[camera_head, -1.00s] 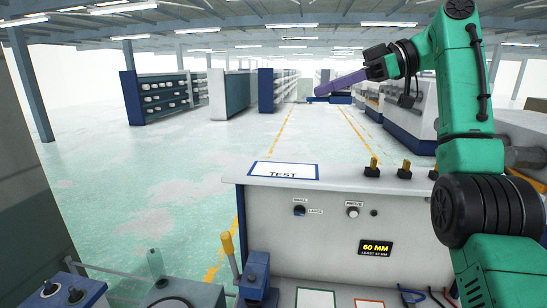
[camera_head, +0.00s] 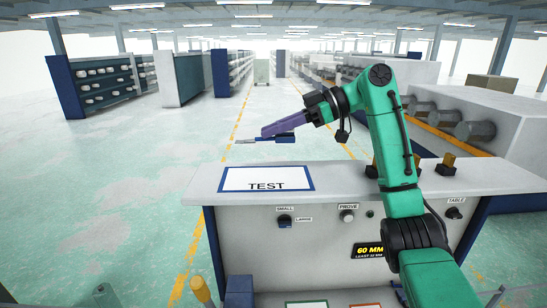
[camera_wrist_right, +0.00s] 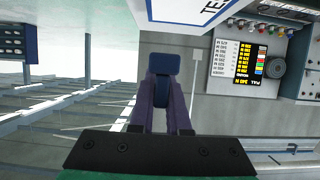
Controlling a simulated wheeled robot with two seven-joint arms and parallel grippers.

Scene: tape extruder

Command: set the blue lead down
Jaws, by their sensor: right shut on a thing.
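My right gripper (camera_head: 270,129) has long purple fingers. It is shut on the blue lead (camera_head: 285,138), a short blue piece with a thin pale metal tip pointing left. The lead is held in the air above and behind the white bench top (camera_head: 345,173), apart from it as far as I can see. In the right wrist view, the lead's blue end (camera_wrist_right: 163,65) shows between the purple finger ends (camera_wrist_right: 160,103). A white blue-bordered pad marked TEST (camera_head: 265,179) lies on the bench top. My left gripper is not in view.
The bench front carries a SMALL/LARGE switch (camera_head: 285,221), a PROVE knob (camera_head: 347,216) and a lit 60 MM display (camera_head: 368,250). Black-based yellow posts (camera_head: 446,163) stand on the right of the top. The top around the pad looks clear. Shelving (camera_head: 105,80) stands far back.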

